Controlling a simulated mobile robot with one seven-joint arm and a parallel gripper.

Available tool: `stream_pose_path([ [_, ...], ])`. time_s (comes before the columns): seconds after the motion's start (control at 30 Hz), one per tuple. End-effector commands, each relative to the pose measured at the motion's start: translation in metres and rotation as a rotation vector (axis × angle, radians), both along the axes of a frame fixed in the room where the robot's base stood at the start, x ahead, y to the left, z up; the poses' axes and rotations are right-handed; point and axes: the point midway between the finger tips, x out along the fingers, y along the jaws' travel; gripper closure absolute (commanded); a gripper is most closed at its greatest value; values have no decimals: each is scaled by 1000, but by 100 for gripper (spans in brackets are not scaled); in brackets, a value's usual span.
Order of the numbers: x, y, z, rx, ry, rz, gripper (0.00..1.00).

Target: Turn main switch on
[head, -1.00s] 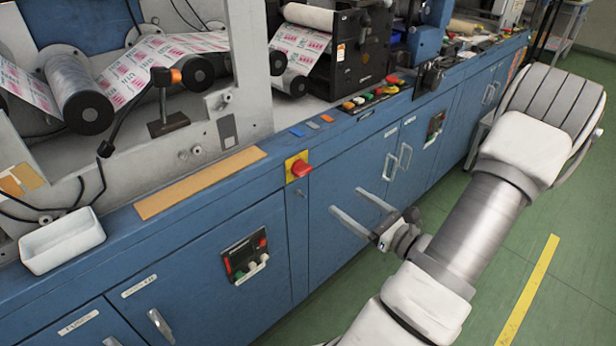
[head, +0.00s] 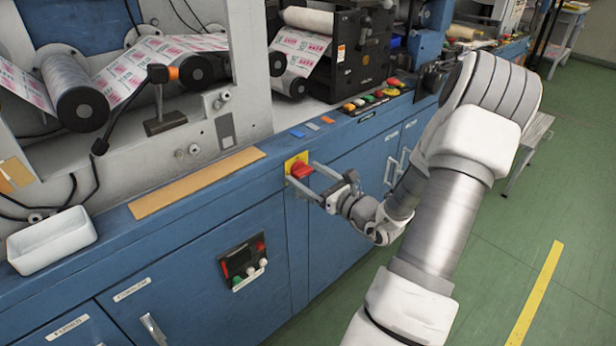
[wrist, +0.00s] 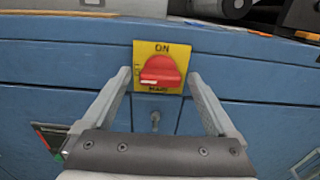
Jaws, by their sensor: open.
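The main switch is a red rotary knob (head: 301,169) on a yellow plate (head: 290,162), on the blue front of the machine. In the wrist view the knob (wrist: 160,72) sits near the centre, its handle lying roughly sideways with a pale mark towards the lower left. The plate (wrist: 146,48) reads "ON" above the knob; lettering at its left and below is partly hidden. My gripper (wrist: 160,78) is open, one finger on each side of the plate, with clear gaps to the knob. The head view also shows my gripper (head: 302,175) at the switch.
A small black panel with buttons (head: 243,262) is on the cabinet front, lower left. A tan strip (head: 195,182) and a white tray (head: 50,240) lie on the ledge. Door handles (head: 391,170) stick out right of my gripper. The green floor (head: 500,240) is open at right.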

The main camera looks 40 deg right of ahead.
Motion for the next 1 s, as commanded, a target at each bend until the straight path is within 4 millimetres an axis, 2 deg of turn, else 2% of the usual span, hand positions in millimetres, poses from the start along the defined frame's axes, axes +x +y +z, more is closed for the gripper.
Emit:
stream_pose_path([
  [0.13, 0, 0, 0, 0, 0, 0, 9],
  [0.6, 0, 0, 0, 0, 0, 0, 93],
  [1.0, -1, 0, 4, 85, 7, 0, 93],
])
